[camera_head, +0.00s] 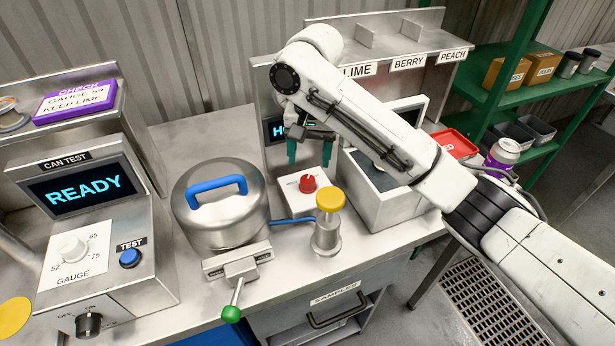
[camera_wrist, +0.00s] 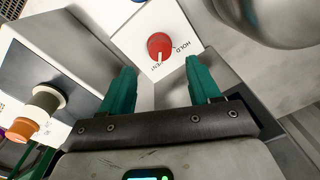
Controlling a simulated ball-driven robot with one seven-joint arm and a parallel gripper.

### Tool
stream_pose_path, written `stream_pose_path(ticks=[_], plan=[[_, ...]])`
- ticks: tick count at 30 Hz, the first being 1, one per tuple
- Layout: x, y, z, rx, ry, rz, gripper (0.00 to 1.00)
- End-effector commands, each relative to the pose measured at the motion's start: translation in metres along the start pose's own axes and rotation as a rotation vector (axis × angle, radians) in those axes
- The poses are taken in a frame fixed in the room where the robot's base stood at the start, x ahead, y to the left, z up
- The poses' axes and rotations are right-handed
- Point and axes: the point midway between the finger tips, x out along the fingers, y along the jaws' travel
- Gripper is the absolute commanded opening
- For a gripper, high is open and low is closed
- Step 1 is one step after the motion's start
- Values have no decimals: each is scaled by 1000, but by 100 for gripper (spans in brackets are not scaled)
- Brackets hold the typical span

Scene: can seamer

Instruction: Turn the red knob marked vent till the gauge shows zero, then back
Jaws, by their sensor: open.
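The red knob (camera_head: 307,184) sits on a small white panel beside the steel pot. The wrist view shows the knob (camera_wrist: 160,46) with a white pointer line and the words HOLD and VENT on its panel. My gripper (camera_head: 309,158) is open above and behind the knob, with nothing between its green fingers. In the wrist view my gripper (camera_wrist: 163,66) has the knob ahead of the gap, apart from both fingertips. A dark display (camera_head: 272,130) behind shows an H; the rest is hidden by my arm. No reading of zero is visible.
A lidded steel pot (camera_head: 222,208) with a blue handle stands left of the knob. A yellow-topped post (camera_head: 330,200) stands close in front of it. A grey box (camera_head: 385,205) is to the right. A READY screen (camera_head: 82,190) and a GAUGE dial (camera_head: 72,248) are at left.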

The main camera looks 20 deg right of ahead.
Motion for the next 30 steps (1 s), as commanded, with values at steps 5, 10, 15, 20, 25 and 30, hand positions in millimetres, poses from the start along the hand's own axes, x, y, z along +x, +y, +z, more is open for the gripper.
stream_pose_path(ticks=[5, 10, 15, 20, 25, 30], plan=[[33, 1, 0, 1, -1, 1, 62], [53, 1, 0, 0, 0, 1, 62], [62, 0, 0, -1, 0, 1, 62], [63, 0, 0, -1, 1, 0, 62], [63, 0, 0, -1, 1, 0, 56], [63, 0, 0, -1, 1, 0, 40]])
